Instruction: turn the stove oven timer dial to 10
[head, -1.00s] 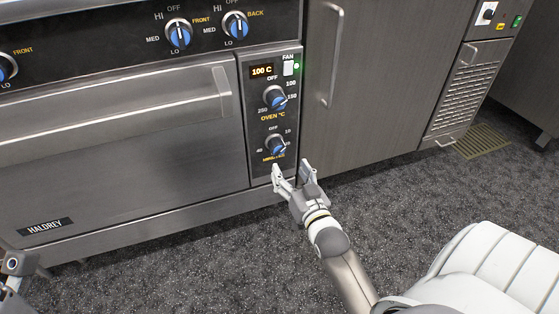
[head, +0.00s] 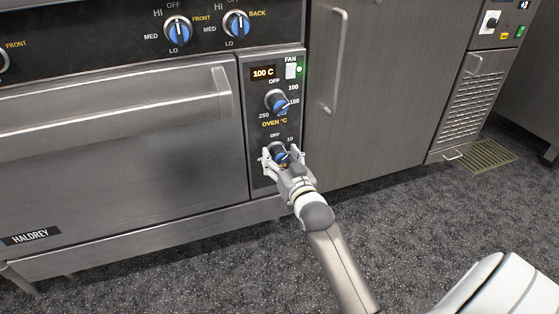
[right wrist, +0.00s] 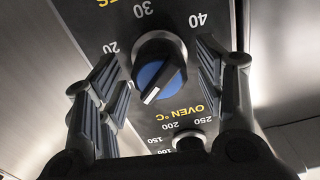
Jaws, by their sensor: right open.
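The oven timer dial (head: 279,151), black with a blue face, is the lower knob on the oven's narrow control panel. It also shows in the right wrist view (right wrist: 160,70), where the picture is upside down. Its white mark points down and left there; 20, 30 and 40 show around it, while 10 is hidden there. The 10 shows in the head view, right of the dial. My right gripper (head: 282,158) is open, with one finger on each side of the dial. I cannot tell whether the fingers touch it. My left gripper is out of view.
The oven door handle (head: 120,100) is to the left. A cabinet with a vertical handle (head: 336,60) is to the right.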

